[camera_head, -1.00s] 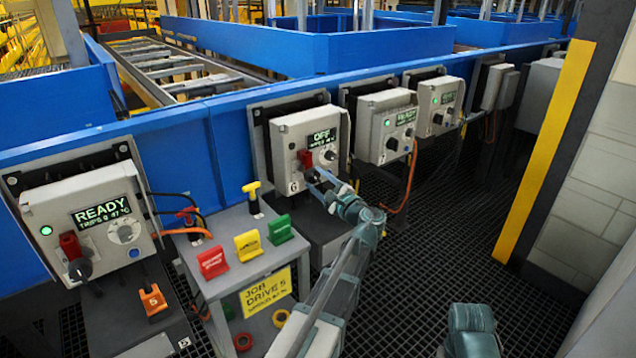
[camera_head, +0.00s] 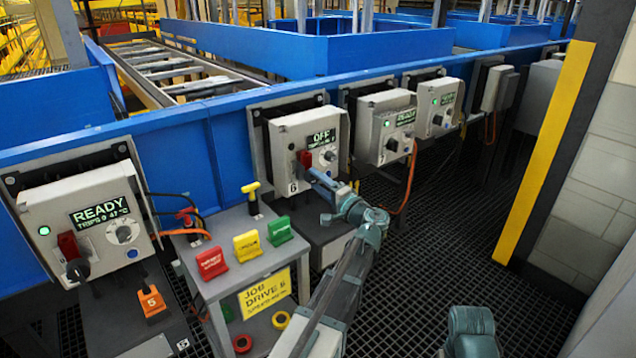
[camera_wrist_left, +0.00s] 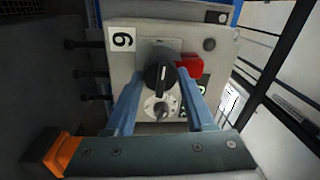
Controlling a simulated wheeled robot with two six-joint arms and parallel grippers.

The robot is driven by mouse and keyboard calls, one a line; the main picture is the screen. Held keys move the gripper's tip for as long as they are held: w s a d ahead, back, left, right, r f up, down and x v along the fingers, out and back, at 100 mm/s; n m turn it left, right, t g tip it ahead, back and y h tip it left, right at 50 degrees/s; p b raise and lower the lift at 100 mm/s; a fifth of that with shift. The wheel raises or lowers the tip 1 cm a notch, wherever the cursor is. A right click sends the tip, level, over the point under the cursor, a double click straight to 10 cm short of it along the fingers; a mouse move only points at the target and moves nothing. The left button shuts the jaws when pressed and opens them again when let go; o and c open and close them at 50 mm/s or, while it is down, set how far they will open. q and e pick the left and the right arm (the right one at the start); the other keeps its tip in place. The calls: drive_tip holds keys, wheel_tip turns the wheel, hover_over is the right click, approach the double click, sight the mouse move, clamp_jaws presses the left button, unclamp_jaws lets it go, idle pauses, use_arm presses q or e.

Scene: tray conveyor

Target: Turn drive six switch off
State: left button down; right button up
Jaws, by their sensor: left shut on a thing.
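The drive six box (camera_head: 287,135) is grey, carries a "6" label (camera_head: 293,187) and shows OFF on its display (camera_head: 322,137). My left gripper (camera_head: 313,174) is at the lower front of this box. In the left wrist view its two blue fingers stand on either side of the black rotary switch (camera_wrist_left: 160,75), shut on it. The switch has a white pointer line. A red part (camera_wrist_left: 190,68) sits beside the switch, and a grey dial (camera_wrist_left: 158,107) is nearer the wrist. In the head view the fingers hide the switch. My right gripper is not in view.
A grey stand (camera_head: 222,283) left of my left arm holds red, yellow and green tags and a "JOB DRIVE" sign (camera_head: 265,293). Another drive box (camera_head: 45,205) at left shows READY. More READY boxes (camera_head: 378,102) line the blue rail rightward. The grating floor (camera_head: 450,220) is clear.

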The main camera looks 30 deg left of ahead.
use_arm(q)
drive_tip(key=shift+n, duration=0.5)
drive_tip(key=shift+c, duration=1.3)
unclamp_jaws()
drive_tip(key=b+v, duration=0.1)
drive_tip(key=v, duration=1.2)
drive_tip(key=shift+d, duration=0.4)
drive_tip(key=shift+s+f, duration=0.1)
